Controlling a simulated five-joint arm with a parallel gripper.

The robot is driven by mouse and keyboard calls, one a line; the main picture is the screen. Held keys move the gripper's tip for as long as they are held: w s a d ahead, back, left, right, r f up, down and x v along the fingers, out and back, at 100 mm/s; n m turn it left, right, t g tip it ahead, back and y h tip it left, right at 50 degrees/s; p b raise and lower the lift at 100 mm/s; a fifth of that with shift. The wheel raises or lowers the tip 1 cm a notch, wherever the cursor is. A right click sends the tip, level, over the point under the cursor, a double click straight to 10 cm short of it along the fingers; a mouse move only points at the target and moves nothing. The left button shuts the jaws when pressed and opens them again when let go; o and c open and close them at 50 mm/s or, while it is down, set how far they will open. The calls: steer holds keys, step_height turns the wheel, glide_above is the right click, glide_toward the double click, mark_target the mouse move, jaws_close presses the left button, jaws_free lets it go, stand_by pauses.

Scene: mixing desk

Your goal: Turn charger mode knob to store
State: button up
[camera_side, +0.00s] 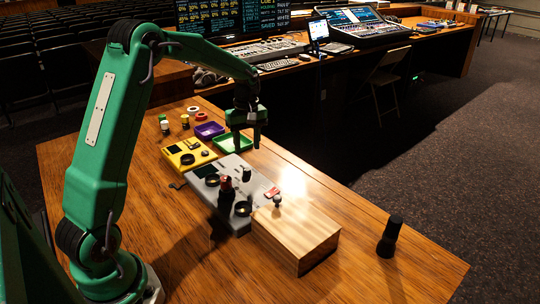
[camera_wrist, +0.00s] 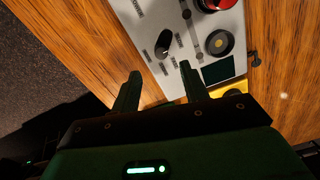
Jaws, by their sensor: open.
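The grey charger panel (camera_side: 232,166) lies on the wooden desk, and part of it fills the top of the wrist view (camera_wrist: 208,55). A small black knob with a white pointer line (camera_wrist: 163,43) stands on it, with printed labels around it too small to read surely. In the side view a black knob (camera_side: 246,174) stands near the panel's right edge. My gripper (camera_side: 247,145) is above the far end of the panel, fingers pointing down. In the wrist view my gripper (camera_wrist: 160,70) is open and empty, with the knob just beyond the fingertips, apart from them.
The panel also carries a slider (camera_wrist: 186,14), a red button (camera_wrist: 215,4) and a round dial (camera_wrist: 219,43). A wooden block (camera_side: 295,235) stands at its near end. A yellow device (camera_side: 188,155), a purple tray (camera_side: 209,130) and a green tray (camera_side: 225,144) lie beyond.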

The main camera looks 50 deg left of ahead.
mark_target(247, 169)
steer(key=shift+w+a+f, duration=0.15)
steer(key=shift+a+f, duration=0.1)
steer(key=shift+f, duration=0.1)
steer(key=shift+f, duration=0.15)
steer(key=shift+s+f, duration=0.15)
steer(key=shift+f, duration=1.75)
steer(key=shift+s+f, duration=0.1)
steer(key=shift+f, duration=1.75)
jaws_close()
